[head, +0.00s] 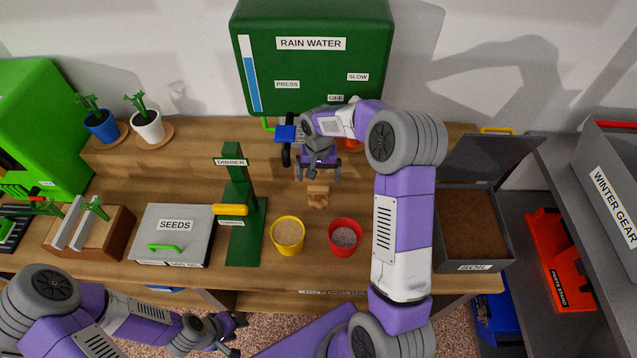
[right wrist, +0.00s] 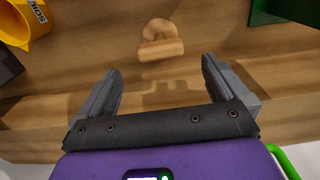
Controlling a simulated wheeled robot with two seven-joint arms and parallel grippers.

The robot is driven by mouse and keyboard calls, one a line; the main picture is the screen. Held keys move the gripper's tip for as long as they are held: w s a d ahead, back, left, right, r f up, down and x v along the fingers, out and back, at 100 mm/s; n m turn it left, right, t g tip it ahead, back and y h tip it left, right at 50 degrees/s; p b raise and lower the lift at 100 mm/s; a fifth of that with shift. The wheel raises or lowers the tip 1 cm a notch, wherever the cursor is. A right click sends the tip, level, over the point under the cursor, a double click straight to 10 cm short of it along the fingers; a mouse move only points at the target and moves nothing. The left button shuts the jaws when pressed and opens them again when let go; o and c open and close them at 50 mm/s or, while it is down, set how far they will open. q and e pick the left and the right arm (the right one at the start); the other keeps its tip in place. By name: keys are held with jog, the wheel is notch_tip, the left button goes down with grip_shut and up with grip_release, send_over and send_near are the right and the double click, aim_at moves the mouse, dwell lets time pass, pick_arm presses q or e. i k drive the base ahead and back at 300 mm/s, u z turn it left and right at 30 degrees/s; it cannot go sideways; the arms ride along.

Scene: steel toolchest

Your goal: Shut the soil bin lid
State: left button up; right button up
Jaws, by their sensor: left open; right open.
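The grey soil bin (head: 473,267), labelled SOIL, stands at the right end of the bench with brown soil inside. Its dark lid (head: 492,157) is open and tilted back behind the bin. My right gripper (head: 319,176) is open and empty, well left of the bin, above the middle of the bench near a small wooden piece (head: 318,195). In the right wrist view, the open fingers (right wrist: 160,75) point toward this wooden piece (right wrist: 160,45). My left gripper (head: 240,333) is open, low in front of the bench, far from the bin.
A yellow pot (head: 288,236) and a red pot (head: 345,238) stand between the green dibber stand (head: 241,230) and the bin. The rain water tank (head: 312,60) stands behind. A grey winter gear box (head: 610,200) is right of the bin. My right arm passes close to the bin's left side.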

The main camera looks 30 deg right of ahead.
aim_at(480, 157)
jog(key=k, duration=1)
